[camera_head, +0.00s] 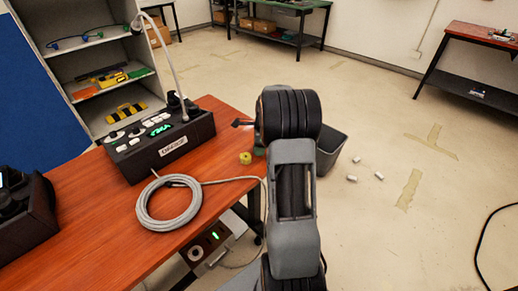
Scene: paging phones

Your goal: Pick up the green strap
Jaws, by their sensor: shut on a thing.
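The green strap (246,158) shows as a small yellow-green roll at the right end of the orange-brown table, just left of my arm. My gripper (257,150) is mostly hidden behind my own wrist and forearm; only dark parts of it show, right beside the roll. It is shut on the strap. The fingertips and the exact grip are hidden. I cannot tell whether the strap still touches the table.
A grey bin (330,150) stands behind my arm. Small white pieces (367,160) lie on the floor. Shelves (95,50) stand back left.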

